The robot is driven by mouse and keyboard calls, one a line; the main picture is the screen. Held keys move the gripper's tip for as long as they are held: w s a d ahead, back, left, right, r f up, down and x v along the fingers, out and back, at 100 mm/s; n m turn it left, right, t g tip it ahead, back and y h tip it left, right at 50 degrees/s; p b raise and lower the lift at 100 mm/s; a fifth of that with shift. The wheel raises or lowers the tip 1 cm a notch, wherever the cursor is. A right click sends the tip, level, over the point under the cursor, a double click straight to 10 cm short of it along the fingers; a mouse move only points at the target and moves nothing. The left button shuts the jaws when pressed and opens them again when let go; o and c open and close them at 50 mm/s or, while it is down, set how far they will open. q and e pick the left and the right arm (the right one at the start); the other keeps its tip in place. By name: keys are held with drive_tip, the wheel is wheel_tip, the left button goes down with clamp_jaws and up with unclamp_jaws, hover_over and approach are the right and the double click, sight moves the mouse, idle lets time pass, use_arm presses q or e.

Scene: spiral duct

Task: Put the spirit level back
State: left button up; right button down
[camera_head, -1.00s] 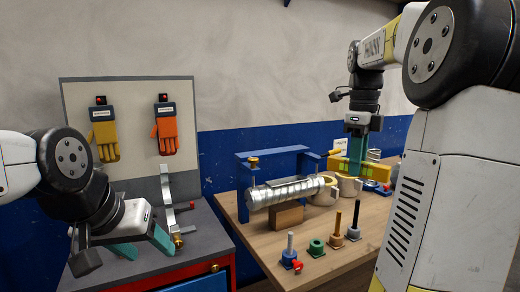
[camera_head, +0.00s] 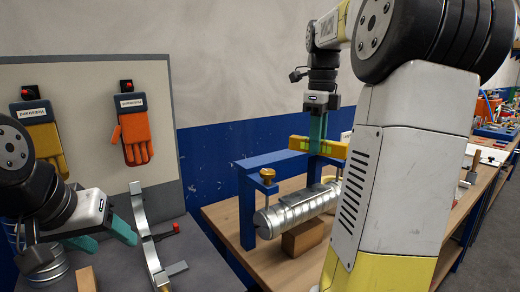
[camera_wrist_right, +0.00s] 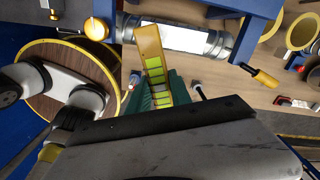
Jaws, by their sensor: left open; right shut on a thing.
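The yellow spirit level (camera_head: 320,147) with green windows is held in my right gripper (camera_head: 318,138), which points down with teal fingers shut on it. The level overlaps the right end of the blue frame (camera_head: 246,210) in the head view; whether they touch is unclear. In the right wrist view the level (camera_wrist_right: 152,62) runs up from the teal fingers (camera_wrist_right: 160,92), toward the silver spiral duct. The duct (camera_head: 290,212) lies below, on a wooden block (camera_head: 305,236). My left gripper (camera_head: 103,238) is open and empty above the grey bench at the left.
A curved metal strip (camera_head: 148,238) stands beside my left gripper. Yellow (camera_head: 42,145) and orange (camera_head: 136,138) gloves hang on the grey panel behind it. A brass-coloured knob (camera_head: 267,176) sits above the duct's near end. My right arm hides much of the wooden table.

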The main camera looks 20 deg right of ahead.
hover_over(284, 154)
drive_tip(key=shift+f, duration=2.5)
drive_tip(key=shift+f, duration=0.15)
drive_tip(key=c, duration=1.2)
unclamp_jaws()
drive_tip(key=shift+o, duration=0.2)
